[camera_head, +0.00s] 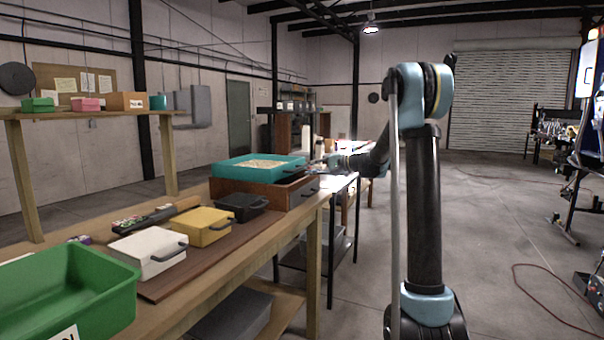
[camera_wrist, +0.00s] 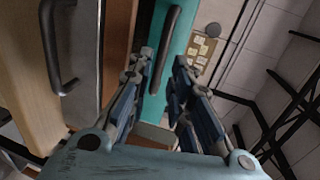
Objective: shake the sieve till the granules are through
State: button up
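The sieve (camera_head: 233,168) is a teal, shallow square tray with pale tan granules (camera_head: 262,163) spread inside it. It rests on top of a brown wooden box (camera_head: 285,197) at the far end of the workbench. My gripper (camera_head: 325,160) is at the sieve's right side, by its dark handle. In the wrist view the sieve's teal wall (camera_wrist: 183,45) carries the dark handle (camera_wrist: 168,45). My gripper (camera_wrist: 162,66) is open there, with a finger on either side of the handle's line; contact cannot be told. What lies under the sieve is hidden.
A green bin (camera_head: 75,290), a white box (camera_head: 148,250), a yellow box (camera_head: 203,227) and a black box (camera_head: 239,206) stand along the bench (camera_head: 262,258). The wooden box has its own dark handle (camera_wrist: 52,45).

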jog(key=v, duration=0.5)
dwell(0.5)
